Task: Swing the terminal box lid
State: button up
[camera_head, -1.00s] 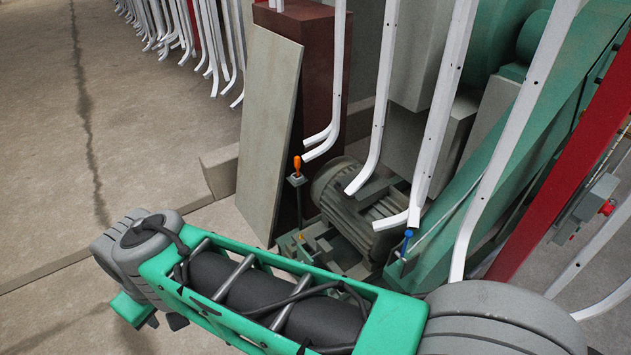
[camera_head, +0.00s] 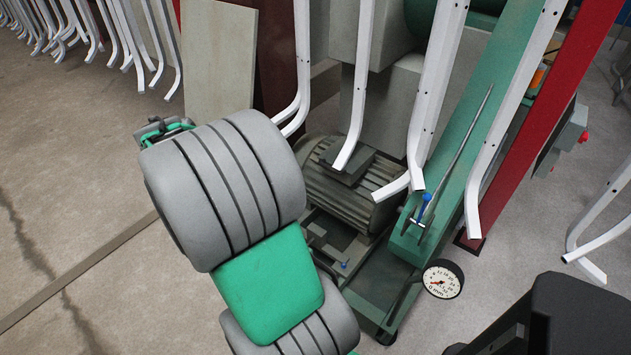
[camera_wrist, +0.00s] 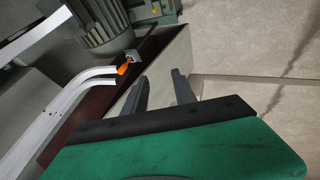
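In the head view, a ribbed grey motor (camera_head: 350,190) sits low behind my arm, with a flat, box-like grey part (camera_head: 352,162) on top. I cannot tell for sure whether this is the terminal box and its lid; a white bent tube crosses in front of it. The motor's ribbed side also shows at the top of the wrist view (camera_wrist: 100,22). My gripper (camera_wrist: 159,90) shows in the wrist view with its two dark fingers apart and nothing between them. It points toward a leaning board, apart from the motor. In the head view my arm hides most of the gripper.
White bent tubes (camera_head: 435,95) hang before the motor. An orange-handled lever (camera_wrist: 124,67) is near my fingers. A pale board (camera_head: 217,60) leans at the left. A dial gauge (camera_head: 442,279), blue-handled part (camera_head: 425,204) and red post (camera_head: 540,120) stand right.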

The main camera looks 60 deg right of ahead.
jog(key=s+d+f+g+h+b, duration=0.1)
jog(key=s+d+f+b, duration=0.1)
jog(key=d+f, duration=0.45)
jog(key=s+d+f+g+h+b, duration=0.1)
jog(key=s+d+f+h, duration=0.15)
jog(key=d, duration=0.65)
jog(key=g+h+b, duration=0.2)
jog(key=g+b, duration=0.1)
jog(key=b, duration=0.1)
send_near(328, 168)
jog(key=shift+x, duration=1.05)
jog(key=b+x, duration=0.4)
jog(key=x, duration=0.3)
jog(key=shift+s+d+f, duration=0.15)
jog(key=shift+d+f, duration=0.05)
jog(key=shift+f, duration=0.05)
jog(key=shift+a+r, duration=0.1)
jog(key=shift+r, duration=0.1)
jog(key=c, duration=0.3)
grip_shut()
